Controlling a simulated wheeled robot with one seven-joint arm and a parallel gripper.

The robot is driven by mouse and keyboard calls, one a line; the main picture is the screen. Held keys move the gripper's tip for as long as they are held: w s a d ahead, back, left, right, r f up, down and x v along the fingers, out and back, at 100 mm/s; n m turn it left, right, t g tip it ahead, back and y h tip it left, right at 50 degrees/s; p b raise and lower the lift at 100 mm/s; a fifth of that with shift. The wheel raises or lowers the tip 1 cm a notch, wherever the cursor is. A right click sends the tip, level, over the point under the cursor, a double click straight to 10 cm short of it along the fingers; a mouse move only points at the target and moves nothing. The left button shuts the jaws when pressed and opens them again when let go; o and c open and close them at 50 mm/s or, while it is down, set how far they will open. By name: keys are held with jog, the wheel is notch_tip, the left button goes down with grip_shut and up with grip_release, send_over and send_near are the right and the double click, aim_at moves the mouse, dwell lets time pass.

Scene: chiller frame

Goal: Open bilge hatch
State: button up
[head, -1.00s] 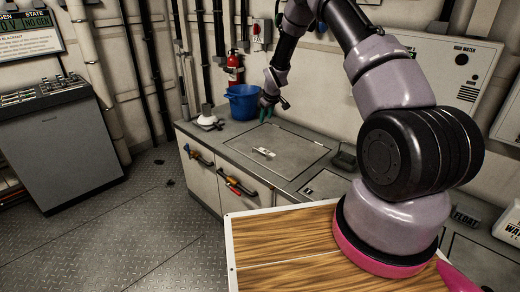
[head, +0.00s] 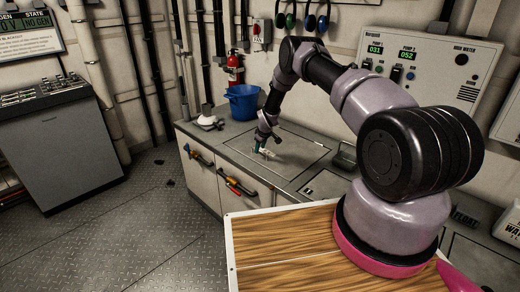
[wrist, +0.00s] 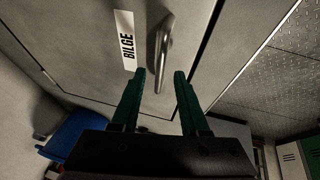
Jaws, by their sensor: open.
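The bilge hatch (head: 298,148) is a flat grey panel set in the top of the counter, and it lies shut. In the wrist view the hatch (wrist: 90,50) carries a white BILGE label (wrist: 125,40) and a metal handle (wrist: 163,45). My gripper (head: 262,146) is over the hatch at the handle. In the wrist view my gripper (wrist: 160,76) is open, with the handle's near end between its two green fingertips. I cannot tell whether the fingers touch the handle or the panel.
A blue bucket (head: 243,102) stands on the counter behind the hatch, with a white and grey item (head: 208,120) to its left. A dark tray (head: 345,156) lies right of the hatch. Pump panels (head: 425,65) hang on the wall behind.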

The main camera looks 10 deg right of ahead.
jog(key=shift+w+f, duration=0.15)
jog(key=shift+f, duration=0.15)
grip_shut()
dwell(1.3)
